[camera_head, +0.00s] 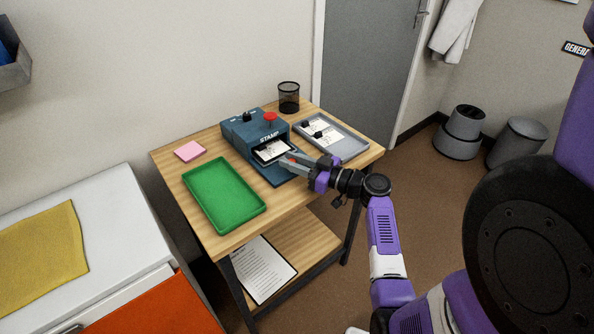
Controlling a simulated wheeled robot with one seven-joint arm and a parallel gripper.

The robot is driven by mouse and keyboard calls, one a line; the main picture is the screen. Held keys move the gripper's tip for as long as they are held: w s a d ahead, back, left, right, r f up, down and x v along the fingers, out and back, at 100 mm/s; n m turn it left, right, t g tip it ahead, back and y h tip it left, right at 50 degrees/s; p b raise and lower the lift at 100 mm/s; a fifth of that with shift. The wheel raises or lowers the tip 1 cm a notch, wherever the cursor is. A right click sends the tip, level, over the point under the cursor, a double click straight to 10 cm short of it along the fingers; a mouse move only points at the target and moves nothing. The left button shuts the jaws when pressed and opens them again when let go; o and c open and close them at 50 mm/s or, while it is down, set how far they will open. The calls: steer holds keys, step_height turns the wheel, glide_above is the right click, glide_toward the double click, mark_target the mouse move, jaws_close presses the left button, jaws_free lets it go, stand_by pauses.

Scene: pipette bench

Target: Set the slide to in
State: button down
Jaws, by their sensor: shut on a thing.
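The blue stamp machine (240,131) stands at the back of the wooden table, with "STAMP" on its front, a red button (270,118) and a black knob on top. Its slide (262,160) shows at the front opening with a white printed card (273,149) on it. The slide seems to sit partly under the machine; how deep is hard to tell. My gripper (287,161) reaches in from the right and is shut on the slide's front end, above the blue base plate. The fingers hide the exact grip.
A green tray (195,173) lies to the left and a grey tray (349,144) with cards and black-handled pieces to the right. A pink note pad (190,151) and black mesh cup (289,97) are also on the table (222,241).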

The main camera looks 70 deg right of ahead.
steer(key=shift+w+d, duration=0.25)
steer(key=shift+w, duration=0.1)
steer(key=c, duration=1.3)
jaws_free()
steer(key=s, duration=0.2)
steer(key=s+b, duration=0.1)
steer(key=s, duration=0.1)
steer(key=s+a, duration=0.1)
steer(key=s, duration=0.1)
steer(key=shift+s+f, duration=0.1)
steer(key=shift+s, duration=0.15)
steer(key=shift+s+a, duration=0.1)
steer(key=shift+s, duration=0.55)
steer(key=shift+o, duration=0.3)
